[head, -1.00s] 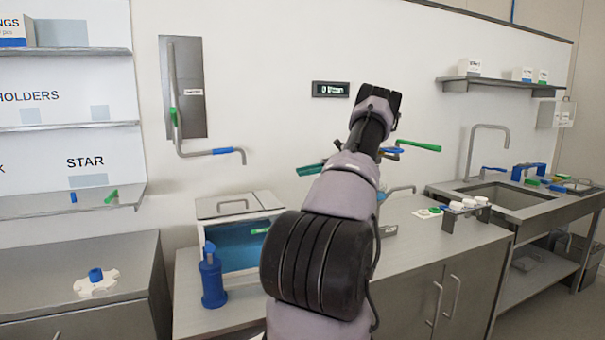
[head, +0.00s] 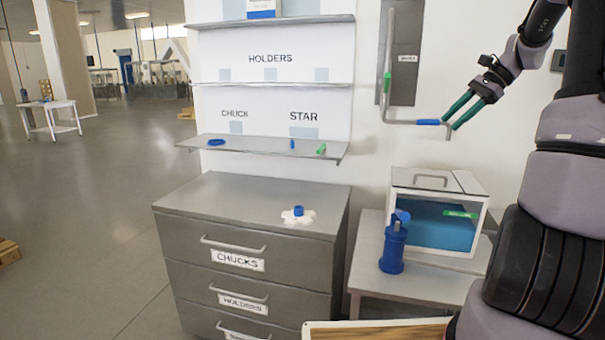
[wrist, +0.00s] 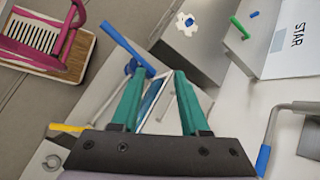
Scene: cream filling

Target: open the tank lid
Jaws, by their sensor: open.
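The tank (head: 436,228) is a pale-framed box with clear sides and blue contents, on a low cabinet at the right. Its grey lid (head: 405,180) lies flat on top, with a bar handle (head: 431,177) on it. My gripper (head: 450,124) is open and empty, with two teal fingers apart, above and to the right of the lid in the head view. In the wrist view, the open fingers (wrist: 160,74) point toward the tank, part of which shows between them. The fingers and gripper body hide much of the tank there.
A blue pump-like bottle (head: 393,248) stands just left of the tank. A wall pipe with a blue end (head: 428,122) runs close to my gripper. The drawer cabinet (head: 240,205) holds a white star-shaped piece (head: 298,217). Open floor lies left.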

